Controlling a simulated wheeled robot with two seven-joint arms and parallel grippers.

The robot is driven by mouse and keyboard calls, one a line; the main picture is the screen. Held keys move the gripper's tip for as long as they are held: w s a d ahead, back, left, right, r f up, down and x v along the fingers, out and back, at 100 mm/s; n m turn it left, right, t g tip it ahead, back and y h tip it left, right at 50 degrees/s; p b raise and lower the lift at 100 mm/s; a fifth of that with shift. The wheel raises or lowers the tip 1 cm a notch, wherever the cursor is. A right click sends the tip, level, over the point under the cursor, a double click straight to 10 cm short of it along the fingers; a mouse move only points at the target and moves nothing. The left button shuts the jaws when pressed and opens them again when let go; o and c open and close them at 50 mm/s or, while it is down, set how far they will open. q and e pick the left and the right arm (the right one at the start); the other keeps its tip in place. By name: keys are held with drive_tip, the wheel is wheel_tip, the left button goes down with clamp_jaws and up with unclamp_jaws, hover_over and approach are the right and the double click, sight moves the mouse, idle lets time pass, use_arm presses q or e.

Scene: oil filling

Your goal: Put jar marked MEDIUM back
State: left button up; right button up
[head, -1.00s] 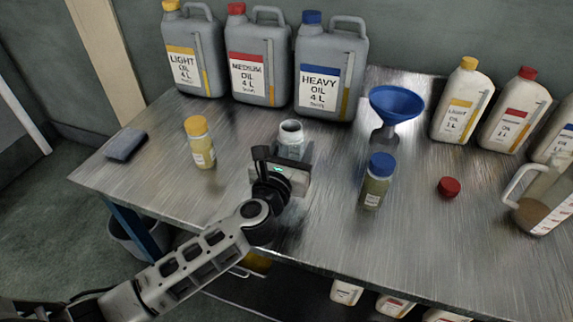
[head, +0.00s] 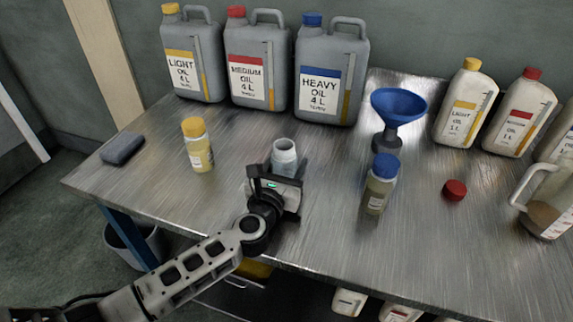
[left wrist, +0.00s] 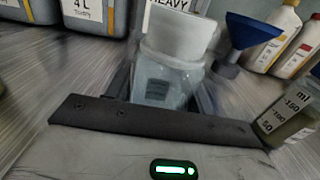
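An open, clear jar (head: 284,152) with a whitish neck stands between the fingers of my left gripper (head: 281,176), near the middle of the table. The left wrist view shows this jar (left wrist: 168,78) with a finger on each side. I cannot read MEDIUM on it; its label is blurred. The fingers look closed on it. A loose red cap (head: 454,190) lies on the table to the right. A yellow-capped jar (head: 198,150) stands to the left and a blue-capped jar (head: 378,186) to the right. My right gripper is not in view.
Large LIGHT (head: 184,68), MEDIUM (head: 248,74) and HEAVY (head: 320,84) oil cans line the back. A blue funnel (head: 397,106) stands right of them. White bottles (head: 463,108) and a pitcher (head: 548,205) are at right. A dark sponge (head: 122,149) lies at left.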

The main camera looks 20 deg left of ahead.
use_arm(q)
drive_tip(key=shift+o, duration=1.4)
drive_tip(key=shift+r+p, duration=0.3)
drive_tip(key=s, duration=1)
drive_tip(key=shift+s+a+f+b, duration=0.2)
drive_tip(key=shift+s+b, duration=0.2)
drive_tip(key=shift+s+r, duration=0.1)
drive_tip(key=shift+s, duration=0.55)
